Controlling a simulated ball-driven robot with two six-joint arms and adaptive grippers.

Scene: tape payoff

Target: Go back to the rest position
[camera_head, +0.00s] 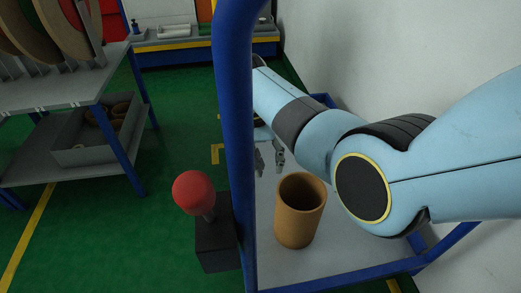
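My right gripper (269,158) hangs at the end of my pale blue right arm, over a grey shelf surface (290,266) framed by blue posts. Its two dark fingers are apart with a gap between them, and nothing shows in the gap. A brown cardboard tube (299,212) stands upright on the grey surface, nearer than the gripper and apart from it in the picture. My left gripper does not show.
A thick blue post (236,150) rises close in front. A red ball knob (193,191) on a black box (214,245) stands left of it. A rack with large rolls (62,28) and a grey bin (95,152) is at left. Green floor (120,230) lies between.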

